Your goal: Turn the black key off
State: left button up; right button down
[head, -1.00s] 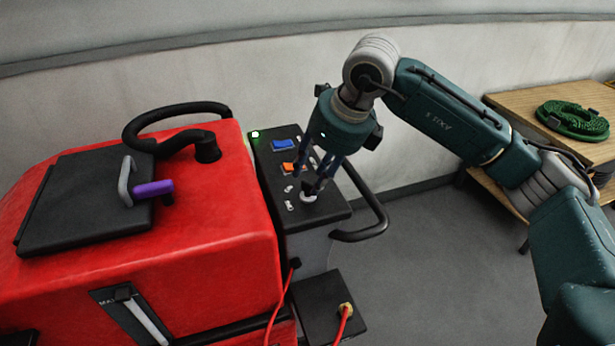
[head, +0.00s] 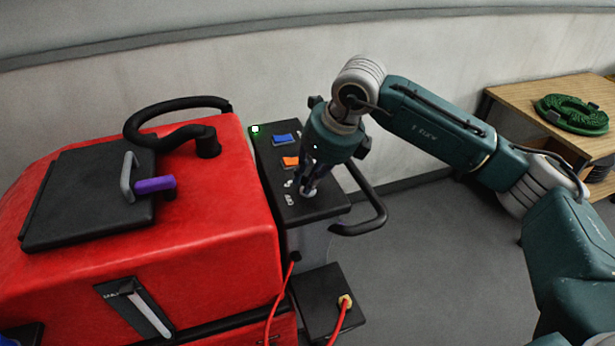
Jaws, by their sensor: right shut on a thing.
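The red scrubber (head: 220,235) has a black control panel (head: 325,208) on its right side. The panel carries a blue switch (head: 284,139), an orange switch (head: 290,162) and a lit green lamp (head: 255,129). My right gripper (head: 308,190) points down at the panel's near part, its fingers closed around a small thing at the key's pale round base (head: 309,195). The black key itself is hidden between the fingers, and its angle cannot be told. My left gripper is not in view.
A black handle bar (head: 365,215) curves out at the panel's right. A black lid (head: 90,198) with a purple-gripped lever (head: 152,186) tops the tank. A red cable (head: 341,322) hangs below. A wooden table (head: 535,100) with a green coiled hose (head: 572,114) stands at right.

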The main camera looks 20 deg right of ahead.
jog(key=n+b, duration=0.2)
jog(key=shift+n+g+y+b, duration=0.3)
jog(key=shift+y+b, duration=0.05)
jog(key=shift+y, duration=0.05)
jog(key=n+b, duration=0.1)
jog(key=n, duration=0.1)
jog(key=shift+d+n+g+y, duration=0.15)
jog(key=shift+n+g+y, duration=0.25)
jog(key=n+g, duration=0.1)
jog(key=n, duration=0.1)
jog(key=shift+r+n+b, duration=0.1)
jog(key=shift+n+b, duration=0.2)
jog(key=shift+b, duration=0.1)
jog(key=shift+w+d+n+g+y, duration=0.1)
jog(key=shift+n+g+y, duration=0.4)
jog(key=shift+n, duration=1.4)
jog(key=shift+r+g, duration=0.1)
jog(key=shift+g, duration=0.2)
jog(key=c, duration=1.7)
grip_release()
jog(key=shift+o, duration=0.3)
